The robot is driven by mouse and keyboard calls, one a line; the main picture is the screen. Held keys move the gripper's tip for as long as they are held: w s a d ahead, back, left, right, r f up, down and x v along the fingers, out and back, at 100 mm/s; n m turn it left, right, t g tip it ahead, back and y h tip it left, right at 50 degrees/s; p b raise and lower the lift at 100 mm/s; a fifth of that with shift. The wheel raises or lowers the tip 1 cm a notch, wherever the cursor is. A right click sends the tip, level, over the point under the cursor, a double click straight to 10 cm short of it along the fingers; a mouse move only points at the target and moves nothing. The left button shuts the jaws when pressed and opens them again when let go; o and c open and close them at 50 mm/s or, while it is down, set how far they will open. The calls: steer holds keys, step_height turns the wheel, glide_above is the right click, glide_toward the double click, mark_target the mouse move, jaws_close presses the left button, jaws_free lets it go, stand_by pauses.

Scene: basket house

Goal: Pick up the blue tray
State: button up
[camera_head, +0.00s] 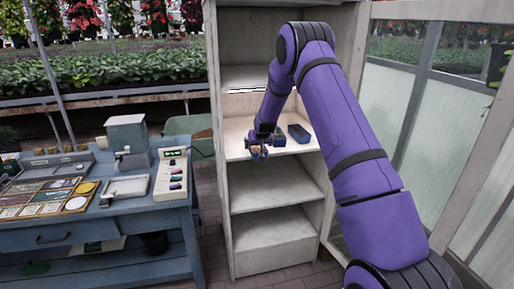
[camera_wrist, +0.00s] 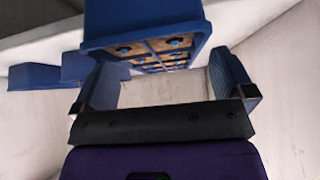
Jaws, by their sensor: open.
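In the wrist view a blue tray (camera_wrist: 140,22) with several brown-bottomed cells is close in front of my gripper (camera_wrist: 162,74). Its celled side faces the camera, and its near end lies in line with the gap between the two blue fingers. The fingers are apart, and I cannot tell whether either touches the tray. In the head view my gripper (camera_head: 258,152) is at the front left of the shelf at middle height. A dark blue tray (camera_head: 299,133) lies on that shelf to its right. Another dark blue item (camera_head: 278,139) is between them, partly hidden by my arm.
The white shelf unit (camera_head: 275,200) has side walls close around the gripper and boards above and below. More blue items (camera_wrist: 35,76) show at the left in the wrist view. A blue workbench (camera_head: 110,225) with tools stands left; glass panels are right.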

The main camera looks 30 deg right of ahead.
steer(key=v, duration=0.7)
